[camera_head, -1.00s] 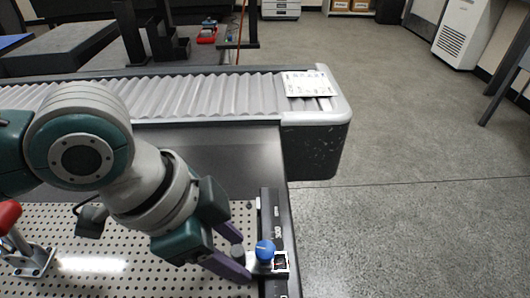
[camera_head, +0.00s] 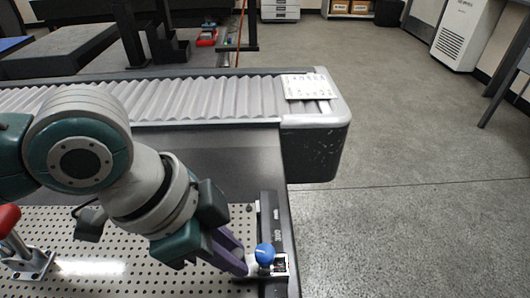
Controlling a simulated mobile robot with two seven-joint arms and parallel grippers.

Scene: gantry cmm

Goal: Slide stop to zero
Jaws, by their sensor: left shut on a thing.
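The stop is a small silver slide with a blue knob (camera_head: 264,252) on top and a little dark window (camera_head: 280,265) at its right. It sits on a black rail (camera_head: 269,212) along the right edge of the perforated plate. My left gripper (camera_head: 241,266) reaches in from the left, with its purple fingers close together at the slide's left end. It is shut on the stop's grey post, which the fingers now mostly hide. The reading in the window is too small to tell. My right gripper is not in view.
A red-handled clamp (camera_head: 28,258) stands on the perforated plate (camera_head: 120,235) at the left. A ribbed grey bellows cover (camera_head: 200,98) runs behind the plate, with a white sheet (camera_head: 305,86) on its right end. Open floor lies to the right.

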